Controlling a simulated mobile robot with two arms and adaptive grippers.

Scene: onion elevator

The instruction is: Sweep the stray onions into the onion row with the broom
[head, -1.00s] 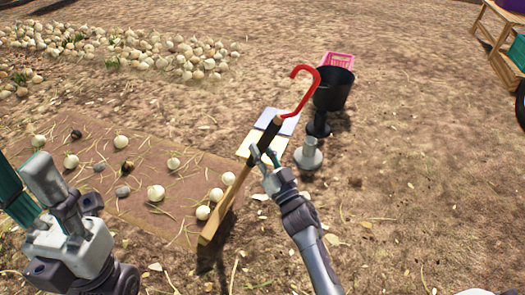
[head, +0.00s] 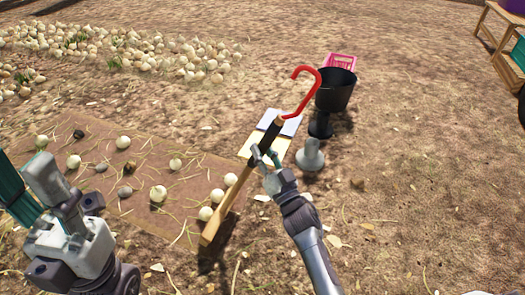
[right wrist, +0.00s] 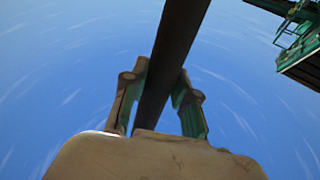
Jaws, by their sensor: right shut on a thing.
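My right gripper (head: 266,158) is shut on the black grip of the broom (head: 229,205). The broom slants, with a red hook (head: 304,72) at its upper end and a pale wooden lower part reaching down left to the brown mat's edge. The right wrist view shows its dark shaft (right wrist: 171,60) between the fingers. Several stray onions (head: 158,193) lie scattered on the brown mat (head: 110,150). A few (head: 205,213) lie close to the broom's left side; I cannot tell if they touch it. The onion row (head: 150,48) is a pale heap at upper left.
A black bucket (head: 337,91), a pink crate (head: 341,61) and a grey stand (head: 310,156) are just right of the broom's top. Pale boards (head: 286,143) lie behind it. A wooden shelf (head: 487,30) is at upper right. Open dirt lies right.

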